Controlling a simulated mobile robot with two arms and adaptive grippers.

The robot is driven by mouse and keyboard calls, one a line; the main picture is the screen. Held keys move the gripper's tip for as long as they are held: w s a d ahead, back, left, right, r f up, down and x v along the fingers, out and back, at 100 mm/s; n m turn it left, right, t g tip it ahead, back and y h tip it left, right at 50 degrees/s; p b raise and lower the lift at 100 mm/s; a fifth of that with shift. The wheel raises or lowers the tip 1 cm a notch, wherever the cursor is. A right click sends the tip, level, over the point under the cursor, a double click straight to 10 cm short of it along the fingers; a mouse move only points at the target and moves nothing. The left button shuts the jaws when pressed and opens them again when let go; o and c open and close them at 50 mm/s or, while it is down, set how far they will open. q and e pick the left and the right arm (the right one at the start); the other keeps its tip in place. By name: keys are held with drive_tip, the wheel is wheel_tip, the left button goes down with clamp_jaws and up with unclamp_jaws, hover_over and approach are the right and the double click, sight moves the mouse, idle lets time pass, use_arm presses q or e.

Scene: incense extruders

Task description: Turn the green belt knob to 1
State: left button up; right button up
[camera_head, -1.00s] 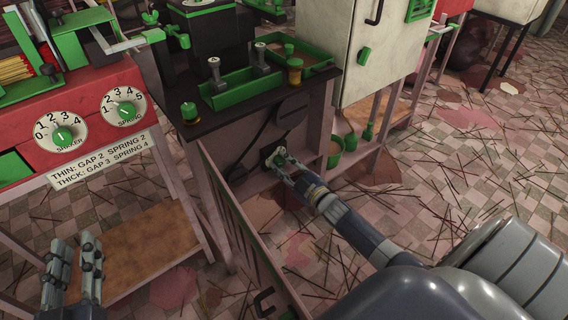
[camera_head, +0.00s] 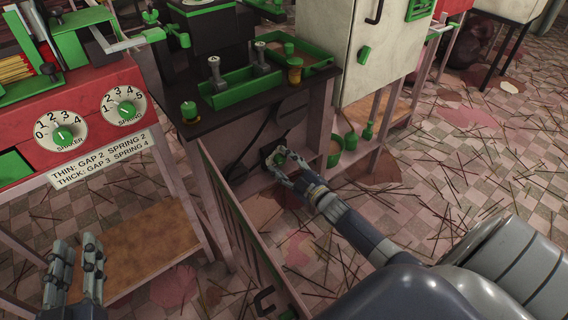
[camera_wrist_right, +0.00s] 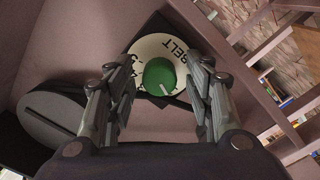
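The green belt knob (camera_wrist_right: 159,76) sits on a white round dial marked BELT (camera_wrist_right: 150,47) in the right wrist view. Its white pointer mark faces down and slightly right there. Some dial numerals show at the left, partly hidden by a finger, so I cannot read the setting. My right gripper (camera_wrist_right: 157,100) is open, with one finger either side of the knob and visible gaps between. In the head view the knob (camera_head: 281,157) shows small between the fingertips of my right gripper (camera_head: 282,166). My left gripper (camera_head: 76,255) is open and empty at the lower left.
A red machine panel (camera_head: 95,105) with shaker and spring dials stands at the left above a brown shelf (camera_head: 150,245). A dark bench top (camera_head: 240,108) lies above the belt dial. A grey round cover (camera_wrist_right: 52,118) is beside the dial. Sticks litter the floor.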

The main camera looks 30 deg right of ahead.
drive_tip(key=shift+s, duration=0.1)
drive_tip(key=shift+s, duration=0.25)
drive_tip(key=s, duration=1.1)
drive_tip(key=shift+s+d, duration=0.2)
drive_tip(key=shift+d, duration=0.25)
